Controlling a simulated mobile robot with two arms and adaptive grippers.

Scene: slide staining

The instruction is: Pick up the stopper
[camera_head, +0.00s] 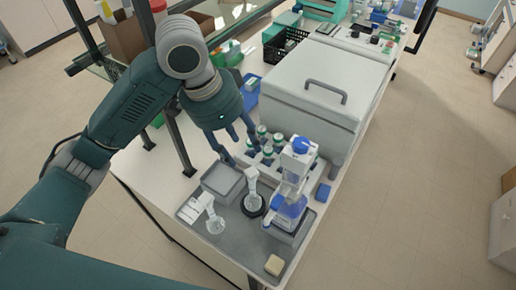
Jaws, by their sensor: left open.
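My left gripper (243,157) comes in from the upper left, fingers apart and pointing down, with nothing seen between them. It is above the back part of a grey tray (242,262). Below it on the tray, a small glass vessel with a white top (252,201) stands in a dark ring. A second clear vessel with a white top (214,222) stands to its left. I cannot tell which small part is the stopper; the white tops are too small to make out. My right gripper is not in view.
A tall white and blue device (293,180) stands on the tray's right side. Several green-capped bottles (266,143) are close behind the gripper. A grey box (223,182) and a beige block (274,264) are on the tray. A large white lidded box (315,88) stands behind.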

